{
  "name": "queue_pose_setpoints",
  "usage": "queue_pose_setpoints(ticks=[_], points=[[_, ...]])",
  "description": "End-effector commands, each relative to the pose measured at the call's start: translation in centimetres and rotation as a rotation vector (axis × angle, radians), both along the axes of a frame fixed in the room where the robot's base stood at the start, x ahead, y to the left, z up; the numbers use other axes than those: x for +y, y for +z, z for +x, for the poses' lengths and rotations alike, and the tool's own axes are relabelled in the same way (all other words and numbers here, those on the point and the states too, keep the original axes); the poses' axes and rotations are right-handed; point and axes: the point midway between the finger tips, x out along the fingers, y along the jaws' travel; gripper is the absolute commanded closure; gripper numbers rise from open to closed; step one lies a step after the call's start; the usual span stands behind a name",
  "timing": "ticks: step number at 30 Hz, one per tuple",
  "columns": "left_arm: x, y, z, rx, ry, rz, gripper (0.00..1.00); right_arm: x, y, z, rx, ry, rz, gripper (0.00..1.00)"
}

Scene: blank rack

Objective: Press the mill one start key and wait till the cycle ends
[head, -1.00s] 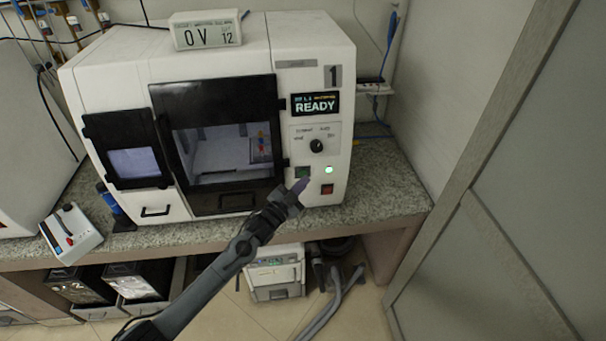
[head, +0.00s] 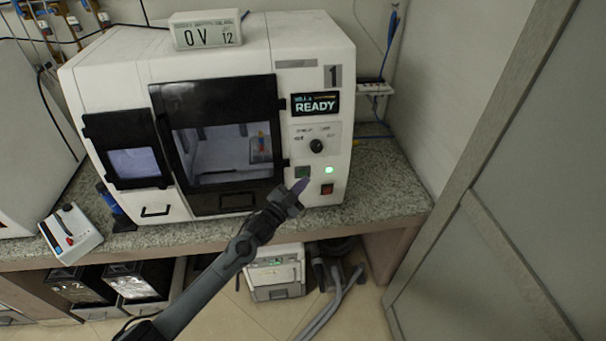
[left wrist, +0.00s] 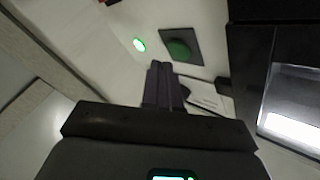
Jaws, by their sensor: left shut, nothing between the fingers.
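Mill one (head: 215,62) is a white machine with a "1" label and a display (head: 315,104) reading READY. Its green start key (head: 302,172) is on the lower front panel; the left wrist view shows it as a round green button (left wrist: 179,49) on a dark square plate. A green lamp (head: 329,170) is lit beside it, above a red switch (head: 327,188). My left gripper (head: 299,187) is shut and empty, its tips just below and close to the green key. In the left wrist view the closed fingers (left wrist: 164,68) point toward the panel; I cannot tell whether they touch. My right gripper is out of view.
The mill stands on a speckled counter (head: 385,190). The mill's dark-framed door (head: 235,203) is closed, left of the key. A wall and a cabinet door (head: 500,200) bound the right side.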

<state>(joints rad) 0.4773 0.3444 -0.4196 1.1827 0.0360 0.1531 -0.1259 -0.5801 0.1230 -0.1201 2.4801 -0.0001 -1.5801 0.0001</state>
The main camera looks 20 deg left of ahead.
Motion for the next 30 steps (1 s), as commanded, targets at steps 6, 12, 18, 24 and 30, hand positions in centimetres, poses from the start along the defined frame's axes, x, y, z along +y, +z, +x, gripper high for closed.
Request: queue_pose_setpoints(ticks=[6,12,18,24,30], points=[[0.22,-0.14,0.34,-0.001,0.001,0.0,1.0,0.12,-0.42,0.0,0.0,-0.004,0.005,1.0],[0.47,-0.09,0.74,-0.001,0.001,0.0,1.0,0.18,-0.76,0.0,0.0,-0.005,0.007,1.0],[0.46,-0.03,0.74,0.0,0.0,0.0,1.0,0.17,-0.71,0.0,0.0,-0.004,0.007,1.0],[0.47,-0.05,0.77,0.0,0.0,0.0,1.0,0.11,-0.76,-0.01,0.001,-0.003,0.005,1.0],[0.53,-0.06,0.92,0.0,0.0,0.0,1.0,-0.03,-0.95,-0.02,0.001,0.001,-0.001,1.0]])
